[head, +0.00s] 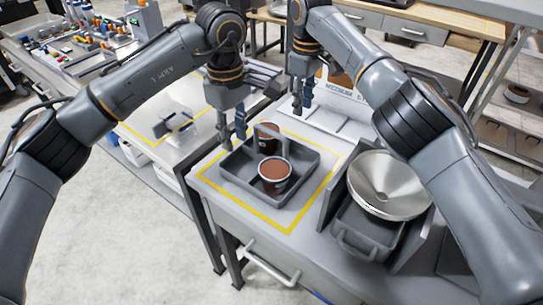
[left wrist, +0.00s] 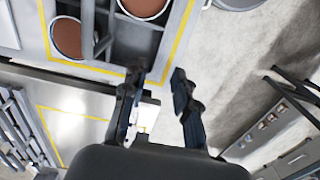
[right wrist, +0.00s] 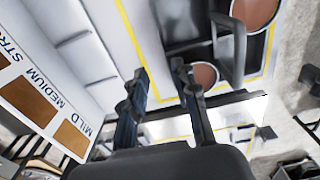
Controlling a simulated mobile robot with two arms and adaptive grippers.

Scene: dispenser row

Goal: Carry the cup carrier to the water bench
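The cup carrier (head: 308,160) is a dark grey tray with an upright handle. It sits inside a yellow outline on the near bench (head: 240,215) and holds two cups of brown contents, a front cup (head: 275,176) and a back cup (head: 266,139). The carrier also shows in the left wrist view (left wrist: 135,37) and its handle in the right wrist view (right wrist: 234,62). My left gripper (head: 232,140) is open and empty by the carrier's back left side. My right gripper (head: 302,105) is open and empty behind the carrier. I cannot tell which bench is the water bench.
A metal bowl (head: 388,185) on a grey stand is right of the carrier. A sign panel (head: 345,88) stands behind. A second bench (head: 165,100) with another yellow outline is at left, across a small gap. Open floor (head: 130,230) lies at front left.

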